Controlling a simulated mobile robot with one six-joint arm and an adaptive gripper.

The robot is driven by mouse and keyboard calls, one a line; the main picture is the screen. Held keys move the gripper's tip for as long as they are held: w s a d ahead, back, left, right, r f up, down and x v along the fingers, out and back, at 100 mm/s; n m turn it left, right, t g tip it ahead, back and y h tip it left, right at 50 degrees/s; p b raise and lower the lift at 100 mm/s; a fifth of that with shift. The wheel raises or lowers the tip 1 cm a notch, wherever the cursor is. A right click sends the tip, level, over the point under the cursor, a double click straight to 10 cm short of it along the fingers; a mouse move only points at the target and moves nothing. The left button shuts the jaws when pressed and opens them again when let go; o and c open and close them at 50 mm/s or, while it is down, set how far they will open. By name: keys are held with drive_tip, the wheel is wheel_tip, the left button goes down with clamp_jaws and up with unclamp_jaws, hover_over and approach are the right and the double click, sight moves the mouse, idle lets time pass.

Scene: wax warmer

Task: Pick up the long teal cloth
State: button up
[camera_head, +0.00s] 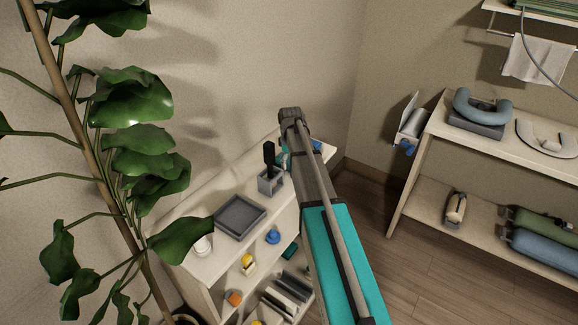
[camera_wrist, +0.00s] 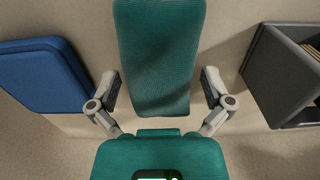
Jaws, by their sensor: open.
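The long teal cloth (camera_wrist: 160,50) fills the upper middle of the wrist view and lies lengthwise on a pale surface. Its top end runs out of the picture. My gripper (camera_wrist: 160,77) is open, with one finger on either side of the cloth's near part. Bare surface shows between each finger and the cloth, and nothing is held. In the head view my arm covers most of this spot. A small teal patch shows left of the arm there, but I cannot tell if it is the cloth.
In the wrist view a blue folded item (camera_wrist: 45,75) lies left and a grey open box (camera_wrist: 285,75) stands right, both near the fingers. In the head view a dark grey tray (camera_head: 240,217) sits on the shelf top. Plant leaves (camera_head: 140,105) hang at left.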

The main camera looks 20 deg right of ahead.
idle(0.3)
drive_tip(key=c, duration=0.9)
drive_tip(key=shift+r, duration=0.2)
drive_tip(key=shift+c, duration=0.2)
wheel_tip(320, 180, up, 10)
drive_tip(key=p, duration=1)
drive_tip(key=shift+f, duration=0.15)
drive_tip(key=o, duration=0.6)
drive_tip(key=c, duration=0.5)
